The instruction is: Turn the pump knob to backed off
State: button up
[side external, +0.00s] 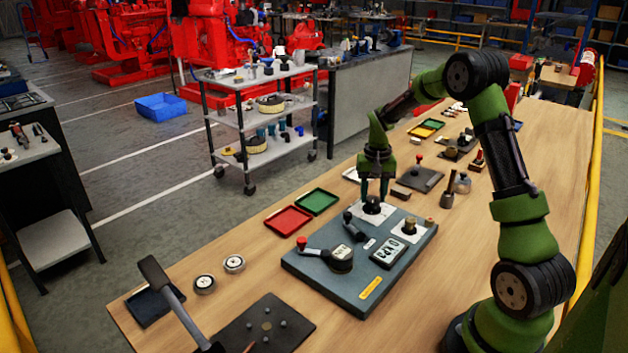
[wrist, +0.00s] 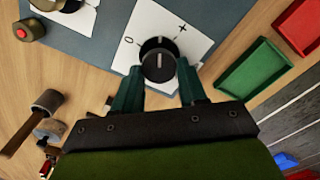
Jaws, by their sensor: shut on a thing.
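The pump knob (wrist: 158,67) is black and round with a white line. In the side external view, my gripper (side external: 374,198) points down at the far edge of the grey-blue panel (side external: 330,290), over the knob (side external: 372,207), which the fingers partly hide.
Red (side external: 288,221) and green (side external: 316,201) trays lie to the left. A mallet (side external: 165,285) is at the near left.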

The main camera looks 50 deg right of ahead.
aim_at(372, 198)
jog(key=n, duration=0.5)
jog(key=shift+a+r+n, duration=0.1)
jog(key=shift+n, duration=0.2)
jog(key=n, duration=0.5)
jog(key=shift+n, duration=0.3)
jog(key=shift+a, duration=0.1)
jog(key=o, duration=1.1)
jog(key=shift+c, duration=0.2)
jog(key=shift+w, duration=0.1)
notch_tip(372, 198, up, 17)
